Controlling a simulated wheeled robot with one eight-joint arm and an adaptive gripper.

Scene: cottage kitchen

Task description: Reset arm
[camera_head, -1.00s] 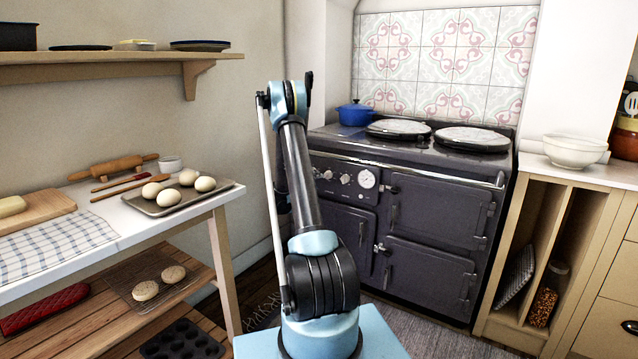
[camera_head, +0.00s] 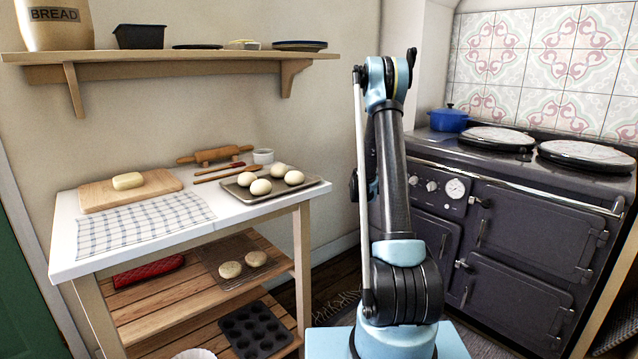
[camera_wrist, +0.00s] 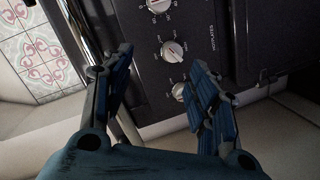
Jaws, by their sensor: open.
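My gripper (camera_wrist: 160,95) shows in the wrist view with its two dark blue fingers spread apart and nothing between them. Beyond the fingers is the dark stove front with several white control knobs (camera_wrist: 172,50). In the head view my arm stands folded upright in front of the stove (camera_head: 510,215), to the right of the picture's middle. The gripper itself cannot be made out in the head view.
A white-topped table (camera_head: 75,262) stands at the left with a tray (camera_head: 268,194) of dough balls and a board (camera_head: 95,197). A shelf (camera_head: 200,56) hangs above it. A blue pot (camera_head: 447,120) sits on the stove. Some dark floor shows between table and stove.

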